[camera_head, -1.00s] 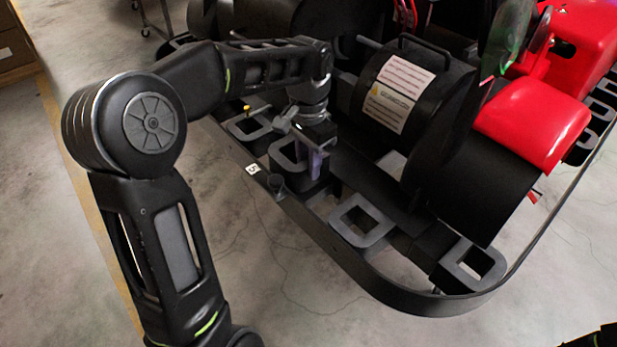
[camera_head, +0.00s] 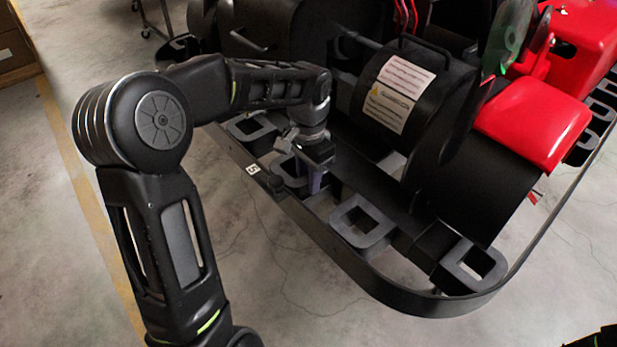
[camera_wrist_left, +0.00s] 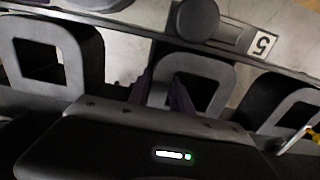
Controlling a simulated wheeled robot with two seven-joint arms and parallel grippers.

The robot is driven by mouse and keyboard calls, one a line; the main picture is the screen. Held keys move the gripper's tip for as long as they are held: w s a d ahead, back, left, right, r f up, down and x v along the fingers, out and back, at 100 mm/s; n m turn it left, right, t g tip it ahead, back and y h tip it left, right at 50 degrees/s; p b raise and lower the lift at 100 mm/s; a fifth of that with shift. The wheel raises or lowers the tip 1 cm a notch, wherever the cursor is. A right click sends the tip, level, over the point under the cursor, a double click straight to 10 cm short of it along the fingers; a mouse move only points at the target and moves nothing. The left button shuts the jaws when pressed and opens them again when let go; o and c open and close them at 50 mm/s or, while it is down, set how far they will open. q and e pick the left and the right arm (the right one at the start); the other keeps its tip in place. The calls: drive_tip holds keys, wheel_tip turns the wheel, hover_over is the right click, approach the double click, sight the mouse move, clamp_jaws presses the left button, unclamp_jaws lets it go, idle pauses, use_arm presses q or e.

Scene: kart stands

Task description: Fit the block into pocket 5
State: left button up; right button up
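The label 5 (camera_head: 253,169) is on the kart stand's edge and also shows in the left wrist view (camera_wrist_left: 262,44). I cannot make out the block in any view. My right gripper is out of view.
Empty square pockets (camera_head: 362,221) and (camera_head: 473,265) lie along the stand toward the front right. A round dark knob (camera_head: 273,184) sits beside the label. A black drum (camera_head: 420,95) and a red body panel (camera_head: 533,124) rise close behind.

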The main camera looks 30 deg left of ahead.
use_arm(q)
drive_tip(key=o, duration=0.4)
drive_tip(key=shift+r, duration=0.25)
wheel_tip(320, 180, up, 12)
drive_tip(key=p, duration=0.1)
idle(1.0)
